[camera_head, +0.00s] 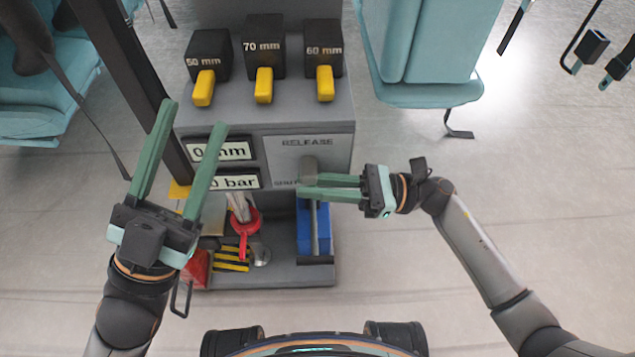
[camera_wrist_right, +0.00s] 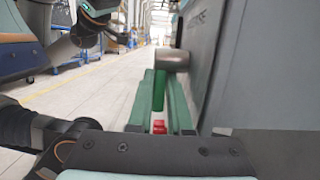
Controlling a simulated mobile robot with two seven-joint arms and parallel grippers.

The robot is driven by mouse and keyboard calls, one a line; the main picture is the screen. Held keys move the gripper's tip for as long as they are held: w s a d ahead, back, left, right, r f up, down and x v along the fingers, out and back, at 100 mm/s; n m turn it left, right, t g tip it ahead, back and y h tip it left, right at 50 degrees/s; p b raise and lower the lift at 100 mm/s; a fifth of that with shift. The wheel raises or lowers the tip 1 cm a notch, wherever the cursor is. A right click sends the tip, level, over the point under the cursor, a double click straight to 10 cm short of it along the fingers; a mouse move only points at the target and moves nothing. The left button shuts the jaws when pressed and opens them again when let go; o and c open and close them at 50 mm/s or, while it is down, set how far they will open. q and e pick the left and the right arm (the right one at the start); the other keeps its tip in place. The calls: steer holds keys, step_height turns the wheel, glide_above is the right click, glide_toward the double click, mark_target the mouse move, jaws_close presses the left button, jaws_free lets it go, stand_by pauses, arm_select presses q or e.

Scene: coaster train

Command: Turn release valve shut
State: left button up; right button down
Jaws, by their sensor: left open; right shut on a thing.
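The release valve (camera_head: 309,166) is on the front of the grey console, on a panel lettered RELEASE. Its grey round hub shows in the right wrist view (camera_wrist_right: 172,60), with a green handle (camera_wrist_right: 158,90) hanging down from it. My right gripper (camera_head: 300,187) comes in from the right and is shut on this handle, just below the hub. In the head view its fingers cover the handle. My left gripper (camera_head: 194,115) is open and empty, over the left edge of the console front.
Three black blocks with yellow levers, marked 50 mm (camera_head: 208,55), 70 mm (camera_head: 263,48) and 60 mm (camera_head: 323,48), stand on the console (camera_head: 285,115). Below are mm and bar displays, a blue holder (camera_head: 305,235) and a red-handled tool (camera_head: 243,222).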

stand_by(0.4)
steer(key=c, duration=1.1)
jaws_free()
steer(key=v, duration=1.2)
steer(key=shift+d+f+p, duration=0.15)
steer(key=shift+d+p, duration=0.1)
steer(key=shift+p, duration=0.15)
